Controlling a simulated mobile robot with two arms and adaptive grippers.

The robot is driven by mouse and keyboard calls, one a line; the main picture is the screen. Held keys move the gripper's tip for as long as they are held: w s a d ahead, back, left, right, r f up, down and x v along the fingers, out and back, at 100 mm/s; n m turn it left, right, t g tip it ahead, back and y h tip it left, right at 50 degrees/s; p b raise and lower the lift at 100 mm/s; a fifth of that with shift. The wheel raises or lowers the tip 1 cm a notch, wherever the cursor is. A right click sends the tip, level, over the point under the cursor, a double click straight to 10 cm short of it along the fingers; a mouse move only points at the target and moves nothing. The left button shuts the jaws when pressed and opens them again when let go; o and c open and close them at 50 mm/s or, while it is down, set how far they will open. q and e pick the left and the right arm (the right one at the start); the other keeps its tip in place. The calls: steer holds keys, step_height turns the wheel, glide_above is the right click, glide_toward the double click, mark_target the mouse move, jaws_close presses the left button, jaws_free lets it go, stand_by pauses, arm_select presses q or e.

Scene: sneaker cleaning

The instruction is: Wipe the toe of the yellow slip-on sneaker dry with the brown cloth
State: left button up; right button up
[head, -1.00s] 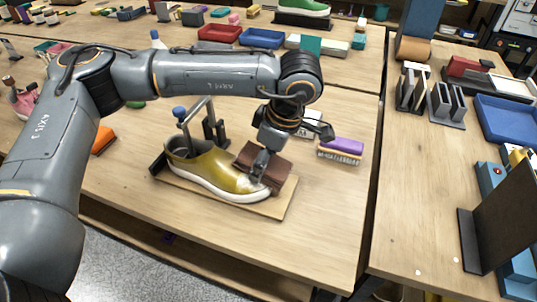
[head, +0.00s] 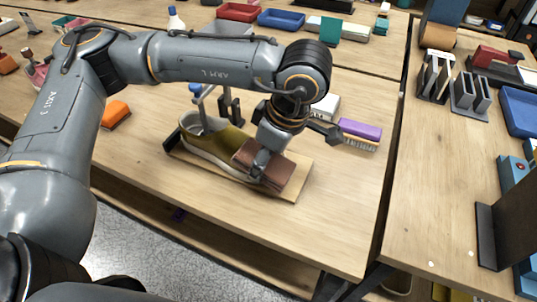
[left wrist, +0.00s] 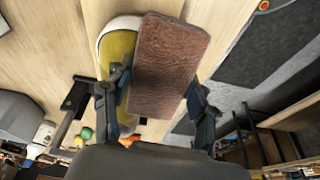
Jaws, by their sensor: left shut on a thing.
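The yellow slip-on sneaker (head: 222,143) with a white sole lies on a wooden board (head: 297,186), its toe pointing right. My left gripper (head: 260,165) is over the toe end, shut on the brown cloth (head: 284,172), which looks like a thick folded pad. The cloth covers most of the toe from view; whether it presses on it cannot be told. In the left wrist view the cloth (left wrist: 168,65) sits between the two fingers (left wrist: 160,95), and part of the sneaker (left wrist: 117,48) shows beside it. My right gripper is not in view.
A purple-topped brush (head: 360,132) lies right of the board, and an orange item (head: 116,112) lies to its left. A dark post stand (head: 232,107) is behind the sneaker. The table's front edge is close to the board. The bench at right holds racks (head: 468,92).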

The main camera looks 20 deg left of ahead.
arm_select(q)
steer(key=shift+f, duration=0.1)
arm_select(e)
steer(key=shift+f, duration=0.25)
arm_select(q)
steer(key=shift+b, duration=0.45)
steer(key=shift+w, duration=0.1)
steer(key=shift+w+d+b, duration=0.1)
steer(key=shift+w+b, duration=0.25)
steer(key=shift+w, duration=0.1)
steer(key=shift+w+d+b, duration=0.1)
steer(key=shift+w+b, duration=0.25)
steer(key=shift+w, duration=0.8)
steer(key=shift+w+d, duration=0.1)
steer(key=shift+w, duration=0.6)
steer(key=shift+w+d+b, duration=0.2)
steer(key=shift+w+b, duration=0.1)
steer(key=shift+w, duration=1.35)
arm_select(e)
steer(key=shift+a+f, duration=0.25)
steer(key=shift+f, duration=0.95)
arm_select(q)
steer(key=shift+b, duration=0.3)
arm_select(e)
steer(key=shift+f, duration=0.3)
